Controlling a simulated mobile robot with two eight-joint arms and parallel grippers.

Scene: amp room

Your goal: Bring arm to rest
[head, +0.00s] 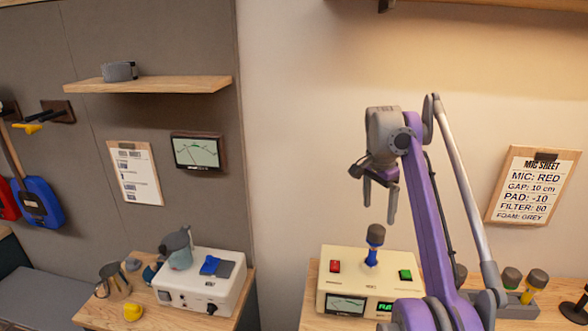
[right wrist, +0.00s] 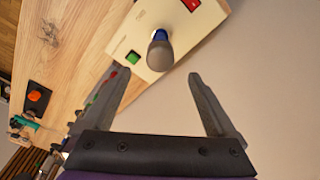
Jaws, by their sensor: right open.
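My right arm (head: 425,190), purple and grey, rises from the lower right in the head view and bends over at the top. Its gripper (head: 379,206) hangs fingers down, open and empty, above a cream box (head: 335,264). In the right wrist view the two dark fingers of the gripper (right wrist: 162,72) stand wide apart. A blue microphone with a grey foam top (head: 375,237) stands upright on the box, below the fingers and apart from them. It also shows beyond the fingertips in the right wrist view (right wrist: 160,52). My left gripper is in neither view.
The cream box has a red button (head: 335,266), a green button (head: 405,274) and a meter. More microphones stand in a grey holder (head: 515,303) at right. A white box (head: 202,282), jug and cup occupy the left table. A wooden shelf (head: 150,85) juts out at upper left.

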